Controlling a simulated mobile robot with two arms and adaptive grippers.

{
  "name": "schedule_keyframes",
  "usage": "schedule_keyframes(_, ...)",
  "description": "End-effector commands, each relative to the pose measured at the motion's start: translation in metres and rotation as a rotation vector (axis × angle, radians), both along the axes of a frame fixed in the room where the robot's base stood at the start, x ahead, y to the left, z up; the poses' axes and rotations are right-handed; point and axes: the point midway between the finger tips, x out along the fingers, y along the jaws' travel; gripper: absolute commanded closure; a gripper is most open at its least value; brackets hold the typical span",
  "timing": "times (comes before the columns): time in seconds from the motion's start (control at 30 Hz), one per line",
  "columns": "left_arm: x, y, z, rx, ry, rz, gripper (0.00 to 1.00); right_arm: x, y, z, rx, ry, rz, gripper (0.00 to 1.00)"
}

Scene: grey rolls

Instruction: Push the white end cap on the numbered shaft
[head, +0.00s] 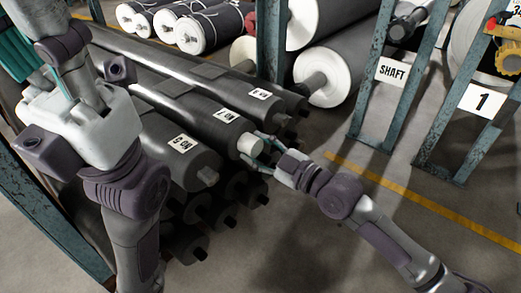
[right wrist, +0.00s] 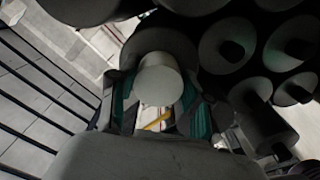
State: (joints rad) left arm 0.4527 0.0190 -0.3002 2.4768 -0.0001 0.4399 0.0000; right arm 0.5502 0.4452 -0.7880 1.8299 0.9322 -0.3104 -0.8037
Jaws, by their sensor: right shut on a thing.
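The white end cap (head: 249,146) is at the near right end of a dark grey roll (head: 205,115) with a white number label. My right gripper (head: 262,151) is shut on the cap from the right, and its teal fingers lie around it. In the right wrist view the cap (right wrist: 160,82) sits between the fingers, in front of the dark roll end (right wrist: 152,38). Whether the cap is fully seated on the shaft is hidden.
Other dark rolls with labels, such as one in front (head: 170,150), and several shaft ends below crowd the cap. White-ended rolls (head: 322,78) lie behind. A blue-green rack post with a SHAFT sign (head: 392,72) stands to the right. The floor at right is clear, with a yellow line (head: 430,205).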

Motion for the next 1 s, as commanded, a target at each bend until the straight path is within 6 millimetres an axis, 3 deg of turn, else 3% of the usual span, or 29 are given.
schedule_keyframes(0.03,0.0,0.0,0.0,0.0,0.0,0.0,0.6,0.0,0.001,0.0,0.0,0.0,0.0,0.5)
schedule_keyframes(0.2,0.0,0.0,0.0,0.0,0.001,0.0,0.6,0.0,0.0,0.0,0.0,0.0,0.0,0.22)
schedule_keyframes(0.6,0.001,-0.001,0.0,0.007,-0.002,0.005,0.6,-0.003,-0.005,0.0,-0.001,-0.002,0.0,0.22)
schedule_keyframes(1.0,0.0,0.0,0.0,0.004,-0.002,0.003,0.6,-0.05,-0.068,-0.002,-0.005,0.0,-0.001,0.22)
